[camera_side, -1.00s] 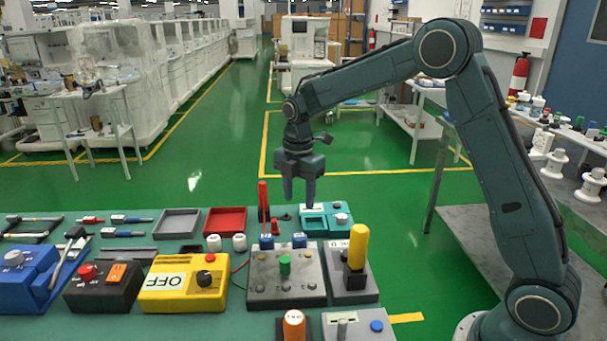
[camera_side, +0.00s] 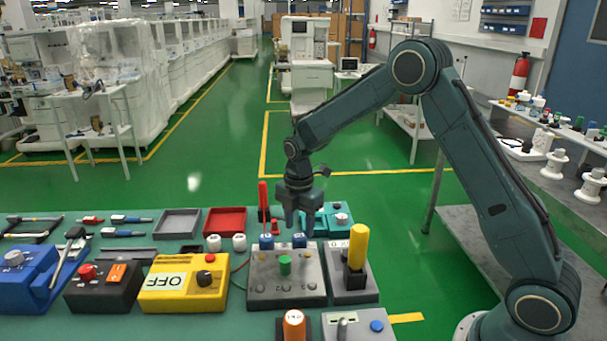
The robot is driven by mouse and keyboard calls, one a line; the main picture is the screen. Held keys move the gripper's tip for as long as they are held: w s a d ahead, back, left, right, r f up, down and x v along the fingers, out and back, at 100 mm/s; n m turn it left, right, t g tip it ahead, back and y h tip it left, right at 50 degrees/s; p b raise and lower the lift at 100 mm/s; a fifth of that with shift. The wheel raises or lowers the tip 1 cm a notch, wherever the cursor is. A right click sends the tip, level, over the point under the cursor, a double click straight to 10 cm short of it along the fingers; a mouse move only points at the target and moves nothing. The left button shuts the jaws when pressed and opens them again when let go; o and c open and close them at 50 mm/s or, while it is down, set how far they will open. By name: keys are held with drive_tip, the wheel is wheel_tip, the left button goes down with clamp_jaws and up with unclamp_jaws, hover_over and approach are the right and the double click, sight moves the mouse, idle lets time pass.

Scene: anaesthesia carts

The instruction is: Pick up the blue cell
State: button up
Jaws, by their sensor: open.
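Two small blue blocks with pale marks stand at the back edge of a grey box: a left one (camera_side: 266,242) and a right one (camera_side: 299,241). I cannot tell which of them is the blue cell. My gripper (camera_side: 299,231) points down with its fingers apart, just above or around the top of the right block. I cannot tell whether the fingers touch it. The grey box (camera_side: 262,288) has a green knob (camera_side: 285,265) on top.
A tall red rod (camera_side: 262,195) rises just left of my gripper. A teal device (camera_side: 338,221) is close on its right, and a yellow lever (camera_side: 358,246) stands at front right. A yellow OFF box (camera_side: 160,298) and red tray (camera_side: 226,221) lie left.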

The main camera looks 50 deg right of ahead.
sight(299, 236)
drive_tip(key=shift+w+d+f, duration=0.1)
drive_tip(key=shift+d+f, duration=0.05)
drive_tip(key=shift+f, duration=2.45)
drive_tip(key=c, duration=0.8)
drive_tip(key=shift+r, duration=0.2)
wheel_tip(299, 236, up, 20)
drive_tip(key=shift+f, duration=0.15)
drive_tip(key=shift+f, duration=0.1)
